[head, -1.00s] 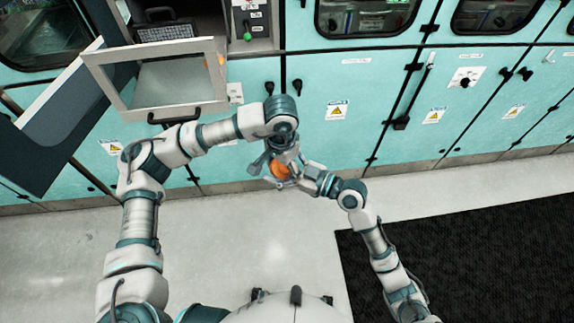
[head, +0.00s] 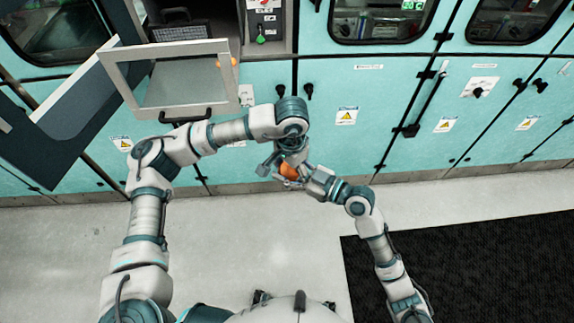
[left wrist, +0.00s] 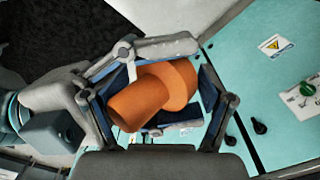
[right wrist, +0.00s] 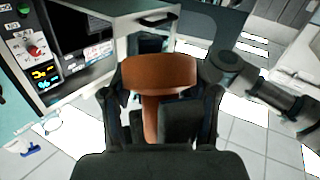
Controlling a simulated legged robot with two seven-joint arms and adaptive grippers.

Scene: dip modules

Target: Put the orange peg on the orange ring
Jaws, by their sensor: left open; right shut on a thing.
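The orange peg (head: 290,170) is in front of the teal cabinets, between my two grippers in the head view. In the right wrist view its wide head (right wrist: 160,75) faces up above a narrower stem between the fingers of my right gripper (right wrist: 162,105), which is shut on it. My left gripper (left wrist: 165,85) is open, with its fingers on either side of the peg in the left wrist view; contact is unclear. A small orange thing (head: 234,62) shows at the right edge of the open windowed frame; I cannot tell whether it is the orange ring.
An open windowed frame (head: 108,72) with a black handle juts from the cabinet at left. A control panel with a green knob (head: 261,40) is beside it. Teal cabinet doors (head: 400,110) run behind my grippers. A black mat (head: 470,270) covers the floor at right.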

